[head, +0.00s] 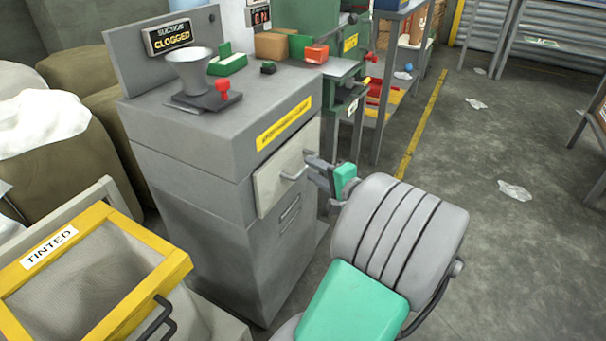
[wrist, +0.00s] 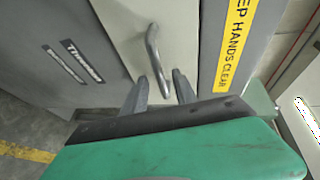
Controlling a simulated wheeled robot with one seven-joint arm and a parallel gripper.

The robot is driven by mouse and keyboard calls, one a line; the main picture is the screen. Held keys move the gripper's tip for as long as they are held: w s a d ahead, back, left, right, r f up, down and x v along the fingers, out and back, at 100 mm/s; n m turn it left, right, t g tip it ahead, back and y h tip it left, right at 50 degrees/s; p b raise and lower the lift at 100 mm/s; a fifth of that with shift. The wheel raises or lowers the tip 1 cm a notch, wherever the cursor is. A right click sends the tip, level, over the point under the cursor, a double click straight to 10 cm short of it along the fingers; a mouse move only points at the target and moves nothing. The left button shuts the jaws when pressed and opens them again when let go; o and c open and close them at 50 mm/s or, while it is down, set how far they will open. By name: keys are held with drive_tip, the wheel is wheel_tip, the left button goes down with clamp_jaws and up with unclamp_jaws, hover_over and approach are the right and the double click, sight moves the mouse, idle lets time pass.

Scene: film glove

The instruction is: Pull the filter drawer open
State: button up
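The filter drawer's pale front (head: 272,184) sits in the upper part of the grey cabinet (head: 190,160), standing slightly proud of its face with no clear gap. Its grey bar handle (head: 292,174) is on the right half of the front. In the wrist view the handle (wrist: 157,60) runs down the drawer front (wrist: 125,30), its lower end between my fingers. My gripper (head: 309,164) is at the handle; in the wrist view my gripper (wrist: 160,80) has its two fingers apart, one either side of the handle's lower end. I cannot tell whether they touch it.
A yellow warning strip (head: 284,123) lies above the drawer, and a second handle (head: 290,212) is below. A yellow-framed bin (head: 95,225) marked TINTED stands at the left. A green machine (head: 352,100) stands behind the cabinet. Open floor (head: 490,210) lies to the right.

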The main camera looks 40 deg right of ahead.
sight(308, 167)
drive_tip(key=shift+w+d+f+b, duration=0.1)
drive_tip(key=shift+w+f+b, duration=0.05)
drive_tip(key=shift+w, duration=0.65)
drive_tip(key=shift+w+d+f+b, duration=0.1)
drive_tip(key=shift+w+f+b, duration=0.05)
drive_tip(key=shift+w, duration=0.6)
drive_tip(key=shift+c, duration=0.3)
drive_tip(key=shift+a, duration=0.1)
clamp_jaws()
